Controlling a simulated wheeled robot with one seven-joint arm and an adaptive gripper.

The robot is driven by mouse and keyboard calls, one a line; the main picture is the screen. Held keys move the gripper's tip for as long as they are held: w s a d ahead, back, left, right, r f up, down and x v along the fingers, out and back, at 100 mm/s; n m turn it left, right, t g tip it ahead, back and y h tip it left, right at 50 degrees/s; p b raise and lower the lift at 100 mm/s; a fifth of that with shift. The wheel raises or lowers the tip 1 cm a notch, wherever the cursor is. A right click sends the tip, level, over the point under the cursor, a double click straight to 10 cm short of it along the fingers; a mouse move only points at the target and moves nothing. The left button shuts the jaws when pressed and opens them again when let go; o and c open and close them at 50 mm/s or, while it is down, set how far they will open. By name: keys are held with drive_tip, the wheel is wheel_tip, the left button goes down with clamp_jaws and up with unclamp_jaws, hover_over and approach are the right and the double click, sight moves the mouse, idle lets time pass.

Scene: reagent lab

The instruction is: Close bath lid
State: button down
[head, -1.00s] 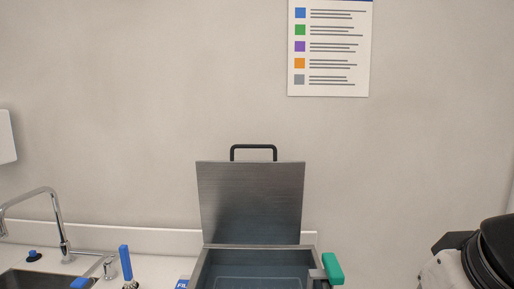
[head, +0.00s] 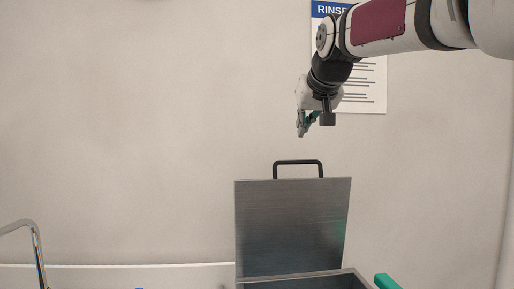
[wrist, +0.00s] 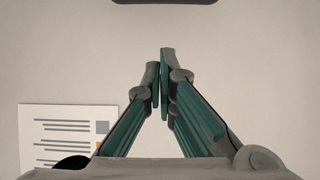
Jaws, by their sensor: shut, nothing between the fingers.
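The bath (head: 302,283) is a grey metal basin at the bottom of the head view, cut off by the lower edge. Its brushed-metal lid (head: 292,228) stands upright and open at the back of the basin. A black handle (head: 298,163) is on the lid's top edge. My gripper (head: 301,134) is above the handle in the head view, apart from it. In the wrist view my gripper (wrist: 160,62) has its green-padded fingers together, with nothing between them. A dark bar, cut off at the top edge of the wrist view, may be the handle.
A green block (head: 386,282) sits at the basin's right side. A faucet (head: 38,250) stands at lower left. A rinse poster (head: 362,95) hangs on the wall behind my arm and also shows in the wrist view (wrist: 62,130). The wall left of the lid is bare.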

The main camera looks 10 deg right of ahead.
drive_tip(key=w+f+p, duration=0.2)
drive_tip(key=w+f, duration=0.2)
drive_tip(key=f, duration=0.2)
drive_tip(key=shift+f, duration=0.3)
idle(0.3)
idle(0.4)
